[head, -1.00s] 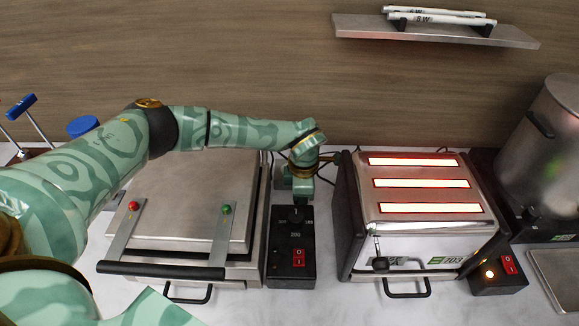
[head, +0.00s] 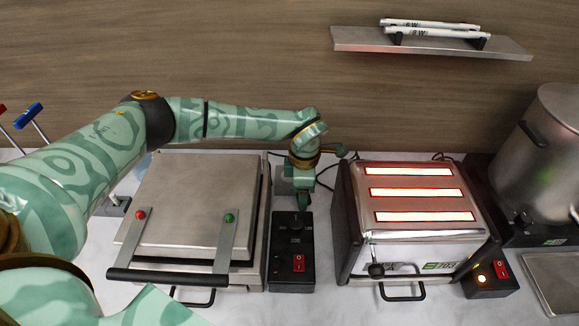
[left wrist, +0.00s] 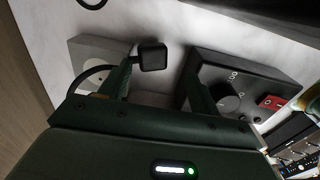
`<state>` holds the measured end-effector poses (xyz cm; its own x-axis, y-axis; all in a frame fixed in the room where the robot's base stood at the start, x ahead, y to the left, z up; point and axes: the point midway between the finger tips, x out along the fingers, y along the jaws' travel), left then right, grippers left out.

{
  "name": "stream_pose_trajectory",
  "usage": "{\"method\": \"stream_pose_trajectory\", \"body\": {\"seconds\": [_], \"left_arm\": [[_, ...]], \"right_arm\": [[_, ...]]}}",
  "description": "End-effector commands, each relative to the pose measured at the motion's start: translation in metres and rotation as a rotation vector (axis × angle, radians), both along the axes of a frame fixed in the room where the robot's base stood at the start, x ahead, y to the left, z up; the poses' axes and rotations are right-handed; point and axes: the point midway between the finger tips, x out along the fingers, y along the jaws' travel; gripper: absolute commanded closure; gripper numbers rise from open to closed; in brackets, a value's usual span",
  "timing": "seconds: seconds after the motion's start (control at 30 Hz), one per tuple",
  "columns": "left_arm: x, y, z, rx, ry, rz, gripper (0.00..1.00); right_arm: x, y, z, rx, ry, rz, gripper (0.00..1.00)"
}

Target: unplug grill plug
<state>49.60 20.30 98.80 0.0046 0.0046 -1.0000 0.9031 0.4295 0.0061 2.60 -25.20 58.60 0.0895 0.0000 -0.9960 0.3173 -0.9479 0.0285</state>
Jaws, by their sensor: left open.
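The grill (head: 195,195) is a steel contact press with a black front handle, at left centre in the head view. Its black control box (head: 293,255) has a dial and a red switch; both also show in the left wrist view (left wrist: 245,85). A grey socket box (head: 283,178) stands behind it; it also shows in the left wrist view (left wrist: 90,48) with a black cable. A small black plug-like block (left wrist: 152,56) is by the tip of one finger; I cannot tell whether they touch. My left gripper (head: 303,198) points down, open, beside the socket box (left wrist: 162,62).
A toaster (head: 420,205) with glowing slots stands right of the grill. A steel pot (head: 550,150) is at far right. A wall shelf (head: 430,43) holds white rolls. Loose black cables (head: 325,180) lie behind the toaster. A narrow gap separates control box and toaster.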

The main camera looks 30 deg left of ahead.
Motion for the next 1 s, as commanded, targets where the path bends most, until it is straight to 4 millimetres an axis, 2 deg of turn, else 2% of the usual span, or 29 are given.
{"method": "stream_pose_trajectory", "body": {"seconds": [0.03, 0.27, 0.3, 0.37, 0.6, 0.7, 0.8, 1.0], "left_arm": [[0.0, -0.001, 0.021, -0.003, -0.003, 0.001, 0.35], [0.0, -0.001, 0.07, -0.004, 0.0, 0.004, 0.35], [0.0, -0.001, 0.069, -0.005, 0.002, 0.005, 0.35], [0.008, 0.013, 0.061, -0.002, 0.004, 0.011, 0.35], [0.038, 0.059, 0.056, -0.004, 0.006, 0.01, 0.35], [0.05, 0.062, 0.046, -0.005, 0.008, 0.007, 0.35], [0.059, 0.065, 0.043, -0.004, 0.007, 0.006, 0.35], [0.067, 0.069, 0.045, -0.005, 0.005, 0.007, 0.35]], "right_arm": [[0.001, 0.0, 0.013, 0.0, -0.004, 0.0, 1.0], [0.002, 0.0, 0.04, 0.0, -0.009, 0.0, 1.0], [0.001, 0.0, 0.033, 0.0, -0.006, 0.0, 1.0], [0.001, 0.0, 0.02, 0.001, -0.005, 0.0, 1.0], [-0.006, 0.0, -0.017, 0.001, 0.011, 0.0, 1.0], [-0.009, 0.0, -0.037, 0.0, 0.019, 0.0, 1.0], [-0.012, 0.0, -0.049, 0.0, 0.025, 0.0, 1.0], [-0.014, 0.0, -0.058, 0.001, 0.03, 0.0, 1.0]]}}
